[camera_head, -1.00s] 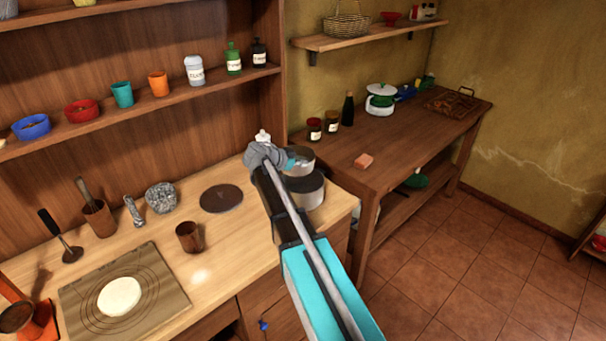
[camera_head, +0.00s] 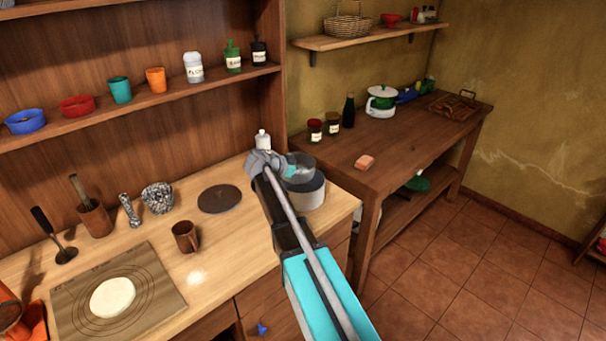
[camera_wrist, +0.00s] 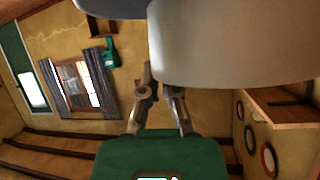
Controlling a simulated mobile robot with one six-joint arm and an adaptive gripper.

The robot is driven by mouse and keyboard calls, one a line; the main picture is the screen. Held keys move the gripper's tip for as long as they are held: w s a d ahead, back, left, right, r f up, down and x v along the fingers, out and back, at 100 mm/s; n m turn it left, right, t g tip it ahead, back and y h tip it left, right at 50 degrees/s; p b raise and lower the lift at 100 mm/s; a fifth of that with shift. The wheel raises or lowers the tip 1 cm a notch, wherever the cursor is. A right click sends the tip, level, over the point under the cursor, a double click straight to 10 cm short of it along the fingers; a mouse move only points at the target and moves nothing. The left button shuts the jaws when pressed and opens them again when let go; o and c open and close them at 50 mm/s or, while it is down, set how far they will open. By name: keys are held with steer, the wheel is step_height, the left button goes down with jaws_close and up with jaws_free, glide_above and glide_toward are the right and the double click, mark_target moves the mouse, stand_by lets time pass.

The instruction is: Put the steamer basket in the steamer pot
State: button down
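The steamer basket (camera_head: 299,172), a grey open cylinder, is at my gripper (camera_head: 284,166) in the head view, near the counter's right corner. It overlaps the top of the steamer pot (camera_head: 311,196), a wider grey round pot on the counter; I cannot tell whether it is inside the rim. In the wrist view the basket's pale wall (camera_wrist: 235,45) fills the top right, and my gripper's fingers (camera_wrist: 161,88) close at its edge, one tip partly hidden. The fingers appear shut on the basket wall. A dark rounded edge, probably the pot, shows at the top left.
A white bottle (camera_head: 262,140) stands just behind my gripper. A dark round disc (camera_head: 219,198), a brown mug (camera_head: 186,237) and a dough board (camera_head: 160,290) lie to the left. The darker side table (camera_head: 420,140) holds jars and a sponge.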

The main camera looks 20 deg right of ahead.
steer(key=shift+f+b, duration=0.45)
steer(key=c, duration=0.8)
jaws_free()
steer(key=shift+r, duration=0.15)
steer(key=p+v, duration=0.6)
steer(key=v, duration=0.6)
steer(key=shift+r+p, duration=0.35)
